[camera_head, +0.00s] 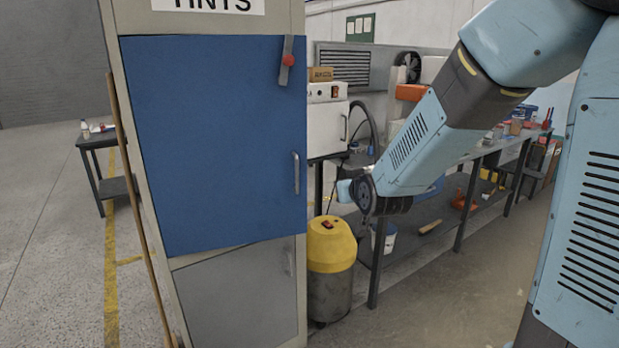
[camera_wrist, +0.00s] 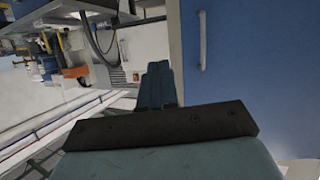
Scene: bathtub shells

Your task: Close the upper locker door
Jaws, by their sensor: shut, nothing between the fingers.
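The upper locker door (camera_head: 215,140) is a blue panel in a beige locker (camera_head: 140,100), with a silver handle (camera_head: 296,172) near its right edge. It hangs near the front of the locker and covers the right post; I cannot tell how wide any gap is. A grey latch with a red knob (camera_head: 289,60) sits at its top right. In the wrist view the door (camera_wrist: 250,70) and its handle (camera_wrist: 202,40) fill the right side. My gripper (camera_wrist: 153,75) is shut and empty, left of the door edge. In the head view it (camera_head: 346,190) is right of the locker, apart from the handle.
A grey lower door (camera_head: 240,300) sits below. A yellow-topped bin (camera_head: 331,245) stands beside the locker at its right. A long workbench (camera_head: 480,155) runs behind my arm. A small dark table (camera_head: 100,150) stands at the left, with open floor around it.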

